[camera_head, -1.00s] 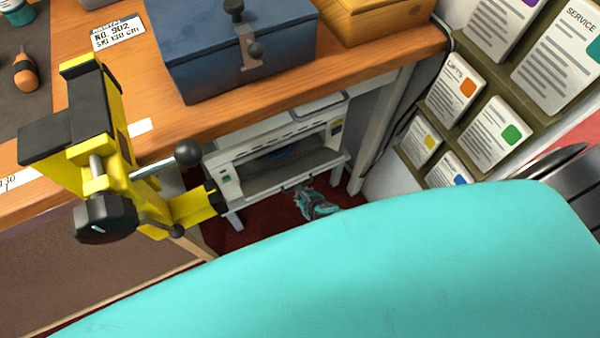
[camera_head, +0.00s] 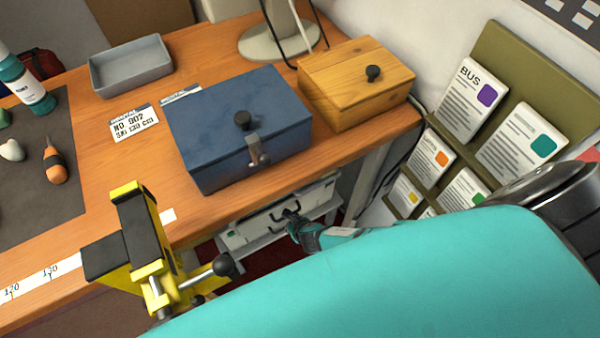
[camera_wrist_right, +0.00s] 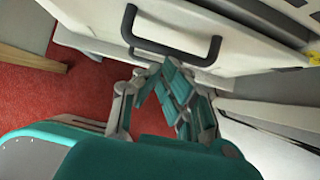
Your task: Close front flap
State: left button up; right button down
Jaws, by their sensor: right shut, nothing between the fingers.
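The white machine (camera_head: 320,194) stands on a low shelf under the bench, partly hidden by the bench edge. Its front flap (camera_head: 250,232) is a pale panel with a dark handle (camera_head: 277,219). The flap now covers the dark opening; I cannot tell whether it sits fully flush. My right gripper (camera_head: 289,214) is shut and empty, its fingertips at the flap beside the handle. In the right wrist view, the fingers (camera_wrist_right: 178,92) are just below the handle (camera_wrist_right: 170,48) and close to the flap (camera_wrist_right: 225,70); contact is unclear. My left gripper is not in view.
A blue box (camera_head: 235,125) and a wooden box (camera_head: 355,80) stand on the bench (camera_head: 100,205) above the machine. A yellow-black clamp (camera_head: 145,235) sits at the bench's front edge. A leaflet rack (camera_head: 505,65) is on the right wall.

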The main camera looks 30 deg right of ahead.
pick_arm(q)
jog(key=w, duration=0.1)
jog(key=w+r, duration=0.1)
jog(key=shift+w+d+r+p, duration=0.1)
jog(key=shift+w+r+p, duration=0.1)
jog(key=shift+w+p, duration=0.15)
pick_arm(e)
jog(key=shift+w+r, duration=0.35)
jog(key=shift+w, duration=0.2)
jog(key=shift+w+r, duration=0.3)
jog(key=shift+w, duration=0.2)
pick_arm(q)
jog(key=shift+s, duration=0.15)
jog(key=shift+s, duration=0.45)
